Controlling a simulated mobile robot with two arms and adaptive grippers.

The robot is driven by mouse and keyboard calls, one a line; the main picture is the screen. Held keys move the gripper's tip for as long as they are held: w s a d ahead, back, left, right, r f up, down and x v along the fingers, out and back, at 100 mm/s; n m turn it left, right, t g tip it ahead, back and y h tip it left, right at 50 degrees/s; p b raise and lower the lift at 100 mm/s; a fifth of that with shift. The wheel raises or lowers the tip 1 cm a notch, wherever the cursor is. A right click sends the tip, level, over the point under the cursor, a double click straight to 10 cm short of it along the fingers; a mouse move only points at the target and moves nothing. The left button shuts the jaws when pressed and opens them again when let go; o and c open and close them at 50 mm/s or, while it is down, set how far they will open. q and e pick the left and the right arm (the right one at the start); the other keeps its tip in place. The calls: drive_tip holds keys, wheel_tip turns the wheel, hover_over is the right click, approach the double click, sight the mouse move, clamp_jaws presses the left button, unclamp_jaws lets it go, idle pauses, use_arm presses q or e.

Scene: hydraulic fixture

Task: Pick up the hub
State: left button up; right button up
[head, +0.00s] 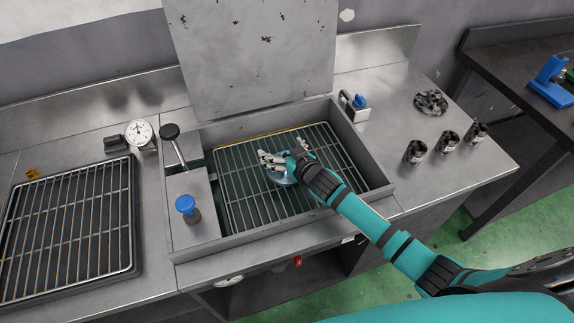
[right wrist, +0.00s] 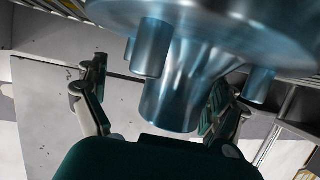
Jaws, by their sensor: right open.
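The hub is a shiny blue-grey metal disc with a central cylinder and smaller pegs. In the head view the hub (head: 281,178) shows partly at the wire rack inside the open basin, with much of it hidden by my right gripper (head: 284,156). In the right wrist view the hub (right wrist: 172,98) fills the upper middle. Its central cylinder lies between the two spread fingers of my right gripper (right wrist: 160,80). The gripper is open; I cannot tell whether a finger touches the hub. My left gripper is in neither view.
The basin (head: 384,190) has raised walls and an upright lid (head: 255,50) behind. A blue knob (head: 186,204) and a black-topped lever (head: 170,132) stand at its left. Several dark cylinders (head: 415,152) stand on the right counter. Another rack (head: 70,225) lies far left.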

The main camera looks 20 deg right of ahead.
clamp_jaws()
idle(0.5)
idle(0.8)
